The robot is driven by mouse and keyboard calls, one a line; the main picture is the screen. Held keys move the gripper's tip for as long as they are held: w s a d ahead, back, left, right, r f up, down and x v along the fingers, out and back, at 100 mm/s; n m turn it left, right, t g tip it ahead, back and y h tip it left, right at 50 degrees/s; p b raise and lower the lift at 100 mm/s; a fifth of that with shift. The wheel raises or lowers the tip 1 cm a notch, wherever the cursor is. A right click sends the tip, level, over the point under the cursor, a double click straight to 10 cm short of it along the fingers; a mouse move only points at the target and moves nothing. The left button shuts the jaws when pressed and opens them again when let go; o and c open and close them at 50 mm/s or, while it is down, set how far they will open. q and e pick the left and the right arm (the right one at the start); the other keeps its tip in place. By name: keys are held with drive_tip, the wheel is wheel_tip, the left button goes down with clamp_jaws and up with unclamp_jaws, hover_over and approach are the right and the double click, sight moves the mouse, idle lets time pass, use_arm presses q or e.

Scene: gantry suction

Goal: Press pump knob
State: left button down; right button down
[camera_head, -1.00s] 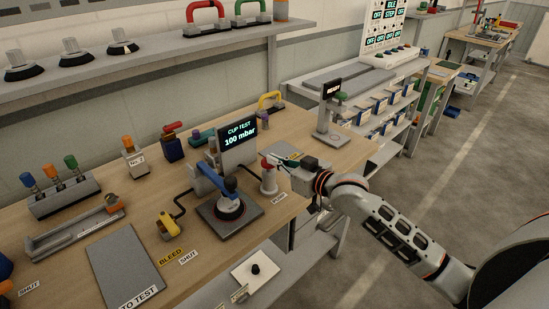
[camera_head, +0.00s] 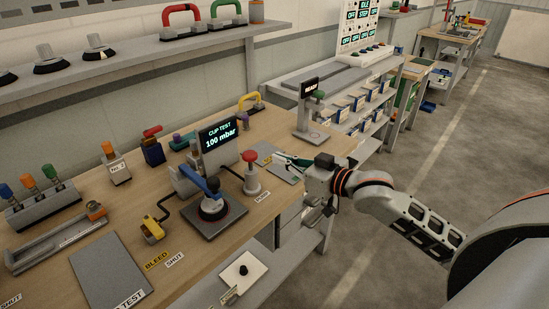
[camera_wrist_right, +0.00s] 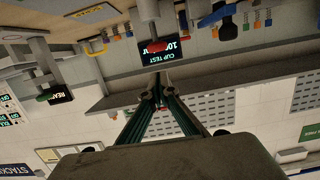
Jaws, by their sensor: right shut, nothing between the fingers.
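The pump (camera_head: 252,178) is a pale cylinder with a red knob (camera_head: 250,156) on top, beside the cup test stand on the wooden bench. A label lies in front of it. The red knob also shows in the right wrist view (camera_wrist_right: 156,47), above the fingertips. My right gripper (camera_head: 279,159) is shut and empty, to the right of the knob and apart from it. Its closed fingers (camera_wrist_right: 158,96) point toward the bench. The cup test display (camera_head: 219,135) reads 100 mbar. My left gripper is not in view.
A yellow bleed lever (camera_head: 152,230) stands left of the plate. A small post with a dark display (camera_head: 309,88) stands behind my right gripper. A white square with a black knob (camera_head: 243,271) lies on the lower shelf. The floor to the right is clear.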

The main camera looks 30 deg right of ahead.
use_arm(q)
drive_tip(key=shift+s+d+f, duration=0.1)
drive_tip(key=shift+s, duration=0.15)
use_arm(e)
drive_tip(key=shift+s, duration=0.1)
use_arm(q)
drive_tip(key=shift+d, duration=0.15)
use_arm(e)
drive_tip(key=shift+g, duration=0.3)
drive_tip(key=r, duration=0.4)
drive_tip(key=shift+w+d+r, duration=0.1)
drive_tip(key=shift+w+d, duration=0.25)
drive_tip(key=shift+w, duration=0.1)
hover_over(250, 156)
drive_tip(key=s+d, duration=0.2)
wheel_tip(250, 156, down, 2)
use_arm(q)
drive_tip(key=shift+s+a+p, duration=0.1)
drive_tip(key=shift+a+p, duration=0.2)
use_arm(e)
drive_tip(key=shift+w+a+f, duration=0.1)
drive_tip(key=shift+w+f, duration=0.15)
drive_tip(key=shift+f, duration=0.85)
drive_tip(key=shift+w+a+f, duration=0.1)
drive_tip(key=shift+w+f, duration=0.1)
drive_tip(key=shift+f, duration=0.9)
